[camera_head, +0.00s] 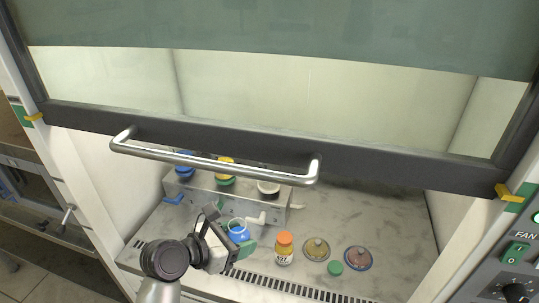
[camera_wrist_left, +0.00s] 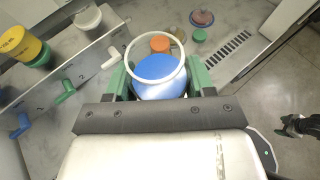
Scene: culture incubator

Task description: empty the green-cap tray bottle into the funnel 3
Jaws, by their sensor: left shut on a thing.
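My left gripper (camera_head: 240,243) is shut on an uncapped clear bottle (camera_head: 238,225) holding blue liquid. The left wrist view shows the bottle (camera_wrist_left: 158,48) between the green fingers, its open round mouth showing. A loose green cap (camera_head: 335,268) lies on the hood floor to the right. The white funnel (camera_head: 268,188), apparently funnel 3, is at the right end of the metal rack (camera_head: 240,203), behind the held bottle; it also shows in the left wrist view (camera_wrist_left: 88,18). A dark gripper, apparently my right one (camera_wrist_left: 298,125), is small at the right edge; its jaws are unclear.
A yellow container (camera_head: 225,161) stands in the rack's green funnel; a blue funnel (camera_head: 184,172) is left of it. An orange-capped bottle (camera_head: 284,248) and two round discs (camera_head: 316,249) (camera_head: 357,258) sit to the right. The raised sash's handle (camera_head: 215,163) crosses before the rack.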

